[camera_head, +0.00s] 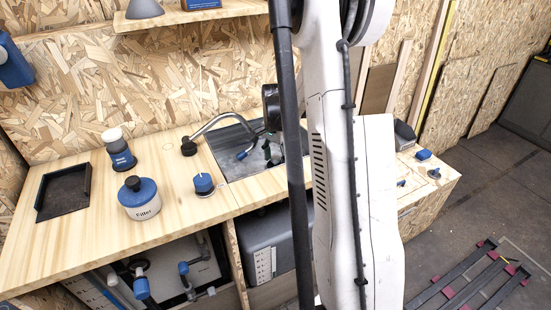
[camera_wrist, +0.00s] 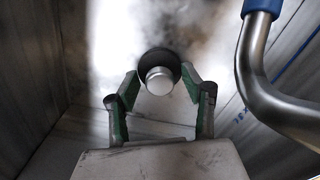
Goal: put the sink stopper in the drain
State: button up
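In the wrist view, a round silver knob on a dark disc or ring (camera_wrist: 159,81), which looks like the sink stopper, sits between the tips of my gripper (camera_wrist: 160,73). The two green-padded fingers stand apart, one on each side, with their tips close to the dark rim. I cannot tell whether they touch it. Whether the dark ring is the stopper's own rim or the drain is unclear. The drain is not distinct in either view. In the head view the grey sink (camera_head: 233,139) is partly hidden behind my arm, and the stopper is not discernible.
A curved metal tap (camera_head: 214,124) with a black end reaches over the counter beside the sink. A bent metal pipe with a blue sleeve (camera_wrist: 262,70) is close on the right. A white-and-blue jar (camera_head: 140,200), blue knob (camera_head: 203,184) and black tray (camera_head: 65,190) stand left.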

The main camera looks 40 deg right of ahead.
aim_at(276, 157)
notch_tip(276, 157, up, 12)
jog(key=p, duration=0.2)
jog(key=s+a+r+n+t, duration=0.1)
jog(key=a+r+n, duration=0.2)
jog(key=a+r, duration=0.4)
jog(key=s+a+r+n+t, duration=0.1)
jog(key=s+a+n, duration=0.3)
jog(key=a, duration=0.5)
jog(key=s+a+r+n+t, duration=0.1)
jog(key=s+a+n+t, duration=0.2)
jog(key=s+a, duration=0.4)
jog(key=s+a+r+n+t, duration=0.1)
jog(key=s+a+n+t, duration=0.1)
jog(key=s+a+n, duration=0.4)
jog(key=a, duration=0.5)
jog(key=shift+s, duration=0.15)
jog(key=shift+r, duration=0.1)
